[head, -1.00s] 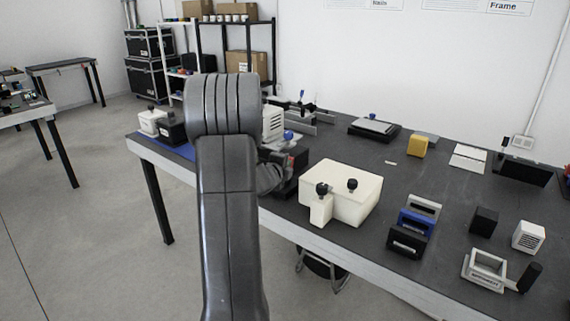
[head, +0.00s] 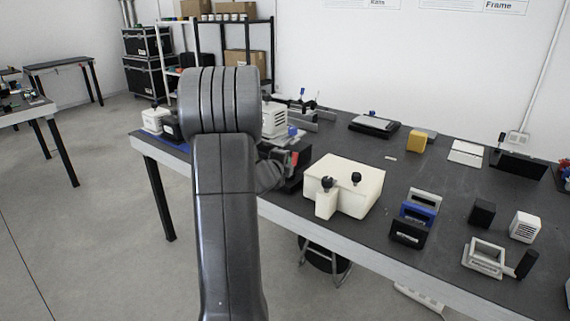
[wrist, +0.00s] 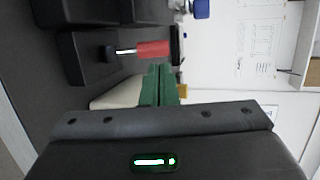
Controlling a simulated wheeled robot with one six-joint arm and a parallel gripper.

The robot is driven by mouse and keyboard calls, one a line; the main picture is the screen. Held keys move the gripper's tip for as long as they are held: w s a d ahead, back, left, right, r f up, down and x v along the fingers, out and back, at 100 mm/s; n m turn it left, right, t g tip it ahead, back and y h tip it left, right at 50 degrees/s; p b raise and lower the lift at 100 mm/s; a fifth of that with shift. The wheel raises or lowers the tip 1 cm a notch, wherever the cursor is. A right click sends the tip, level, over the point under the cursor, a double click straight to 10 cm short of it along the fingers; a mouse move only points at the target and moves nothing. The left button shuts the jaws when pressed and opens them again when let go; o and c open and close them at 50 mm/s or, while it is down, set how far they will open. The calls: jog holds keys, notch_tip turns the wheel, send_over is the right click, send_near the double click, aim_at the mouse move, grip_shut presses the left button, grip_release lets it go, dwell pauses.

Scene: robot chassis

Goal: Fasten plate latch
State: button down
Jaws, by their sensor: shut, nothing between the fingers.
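The latch shows in the wrist view as a red handle (wrist: 153,49) with a metal rod and a black knob (wrist: 108,53), beside a black block (wrist: 72,58). My gripper (wrist: 160,70) has green fingers, pressed together and empty. In the wrist image, its fingertips are just below the red handle; I cannot tell whether they touch it. In the head view, a small red part (head: 294,158) shows at a black fixture (head: 291,181), right of my arm. My arm hides the fingers and most of the fixture there.
A cream box with black knobs (head: 352,194) stands right of the fixture, close to the wrist. Black, blue and white holders (head: 419,208) stand farther right. A yellow block (head: 416,141) and a black-framed plate (head: 375,125) lie toward the back. The table middle is mostly clear.

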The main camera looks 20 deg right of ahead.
jog(key=v, duration=0.9)
jog(key=shift+r, duration=0.35)
jog(key=shift+w+d, duration=0.15)
